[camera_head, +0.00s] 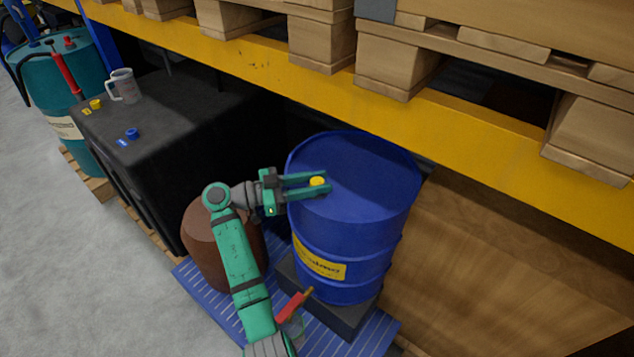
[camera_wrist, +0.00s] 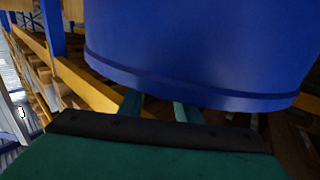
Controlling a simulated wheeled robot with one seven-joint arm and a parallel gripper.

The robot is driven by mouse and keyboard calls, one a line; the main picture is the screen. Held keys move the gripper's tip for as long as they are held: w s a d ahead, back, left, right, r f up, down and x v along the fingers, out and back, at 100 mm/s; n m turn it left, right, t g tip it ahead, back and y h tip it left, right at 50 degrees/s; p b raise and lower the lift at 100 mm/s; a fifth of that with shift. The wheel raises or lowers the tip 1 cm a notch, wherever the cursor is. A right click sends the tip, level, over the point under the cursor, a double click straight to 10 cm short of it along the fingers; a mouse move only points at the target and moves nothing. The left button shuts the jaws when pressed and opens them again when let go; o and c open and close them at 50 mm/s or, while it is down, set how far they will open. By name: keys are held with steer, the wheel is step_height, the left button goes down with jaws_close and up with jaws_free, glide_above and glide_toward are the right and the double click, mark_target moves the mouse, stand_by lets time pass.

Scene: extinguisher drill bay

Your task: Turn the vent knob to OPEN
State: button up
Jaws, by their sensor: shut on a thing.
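A yellow knob (camera_head: 317,182) sits on the top of the blue drum (camera_head: 345,245), near its left rim. My gripper (camera_head: 322,182) reaches in from the left, with its two teal fingers on either side of the knob, shut on it. Any OPEN marking by the knob cannot be made out. In the wrist view the drum's side (camera_wrist: 200,45) fills the upper middle; my two fingers (camera_wrist: 157,106) show only in part, and the knob is hidden there.
A black tank (camera_head: 165,120) at left carries a grey jug (camera_head: 123,86), a yellow cap (camera_head: 96,104) and a blue cap (camera_head: 132,134). A yellow rack beam (camera_head: 300,75) with pallets runs behind and above the drum. A brown barrel (camera_head: 205,245) stands close left on a blue grating (camera_head: 222,300).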

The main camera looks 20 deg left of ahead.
steer(key=shift+f, duration=0.15)
steer(key=o, duration=1.1)
steer(key=shift+c, duration=0.2)
steer(key=v, duration=1)
steer(key=shift+s+a, duration=0.2)
steer(key=shift+a, duration=0.1)
